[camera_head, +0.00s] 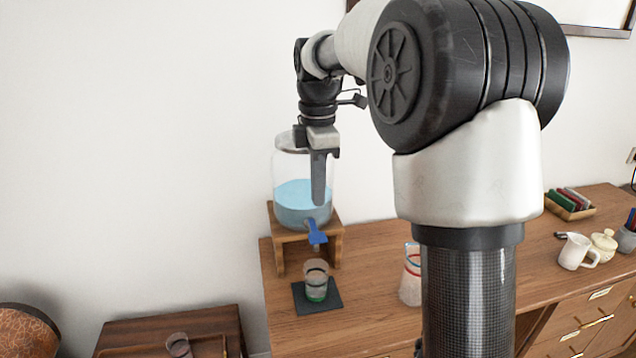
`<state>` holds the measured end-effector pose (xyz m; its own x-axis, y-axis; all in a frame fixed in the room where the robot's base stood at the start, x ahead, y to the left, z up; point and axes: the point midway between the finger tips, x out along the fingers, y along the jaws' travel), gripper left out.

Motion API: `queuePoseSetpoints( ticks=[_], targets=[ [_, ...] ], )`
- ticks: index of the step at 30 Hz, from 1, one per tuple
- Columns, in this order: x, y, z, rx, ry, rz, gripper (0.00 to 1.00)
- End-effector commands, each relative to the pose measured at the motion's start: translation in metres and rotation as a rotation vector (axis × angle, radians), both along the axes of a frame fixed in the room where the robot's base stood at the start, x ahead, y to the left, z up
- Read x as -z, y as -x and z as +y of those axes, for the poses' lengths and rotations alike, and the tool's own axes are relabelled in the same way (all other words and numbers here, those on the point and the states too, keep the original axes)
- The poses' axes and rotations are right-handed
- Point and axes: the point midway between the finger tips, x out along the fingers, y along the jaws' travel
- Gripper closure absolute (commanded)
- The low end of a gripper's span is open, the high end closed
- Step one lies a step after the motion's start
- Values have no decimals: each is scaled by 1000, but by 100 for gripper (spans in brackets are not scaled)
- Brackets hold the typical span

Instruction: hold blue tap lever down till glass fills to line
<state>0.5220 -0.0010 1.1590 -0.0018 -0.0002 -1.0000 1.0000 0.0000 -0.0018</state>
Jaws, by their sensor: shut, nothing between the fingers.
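A glass dispenser jar (285,190) with blue liquid stands on a wooden stand (338,247) on the cabinet. Its blue tap lever (315,232) is at the front of the jar's base. My gripper (318,203) is shut and empty, pointing down in front of the jar, with its fingertips just above the lever. I cannot tell whether they touch it. A small glass (316,272) with dark bands stands below the tap on a dark square mat (333,299). Green shows near its bottom. The fill line and the liquid level are too small to tell.
A white mug (575,252), a cream pot (604,245) and a wooden tray (570,212) are farther right.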

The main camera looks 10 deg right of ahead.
Motion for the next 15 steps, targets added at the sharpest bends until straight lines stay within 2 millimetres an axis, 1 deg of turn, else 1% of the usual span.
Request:
queuePoseSetpoints(
  ticks=[1,6,9,12,15],
  targets=[
    [14,1,0,0,0,5,100],
    [49,1,0,0,0,2,100],
    [66,1,0,-1,0,2,100],
    [78,1,0,-1,0,2,100],
    [85,0,0,0,0,0,100]
  ],
)
